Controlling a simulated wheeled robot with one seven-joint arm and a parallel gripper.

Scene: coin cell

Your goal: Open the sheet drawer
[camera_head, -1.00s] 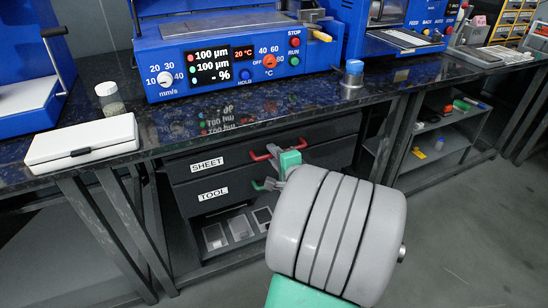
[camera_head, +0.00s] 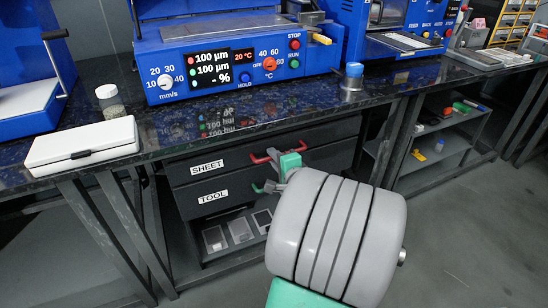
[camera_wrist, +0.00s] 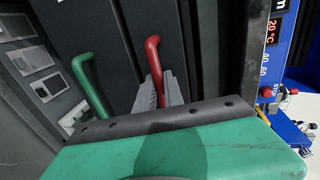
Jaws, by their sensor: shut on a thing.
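The sheet drawer (camera_head: 237,159), dark grey with a white SHEET label, is under the bench. Its front looks flush with the tool drawer (camera_head: 240,187) below, so it appears shut. Its red handle (camera_head: 263,158) is partly hidden behind my gripper (camera_head: 285,177). In the wrist view the red handle (camera_wrist: 152,52) runs down between the grey fingers of my gripper (camera_wrist: 158,92), which is shut on it. The tool drawer's green handle (camera_wrist: 84,72) is to the left there, apart from the fingers. My large grey wrist hides the drawers' right part in the head view.
An open lower compartment (camera_head: 236,232) holds several flat pieces. A bench leg (camera_head: 130,235) stands left of the drawers, and open shelves (camera_head: 440,140) are to the right. The dark benchtop (camera_head: 250,112) overhangs above, carrying a white case (camera_head: 82,147) and a blue machine (camera_head: 165,62).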

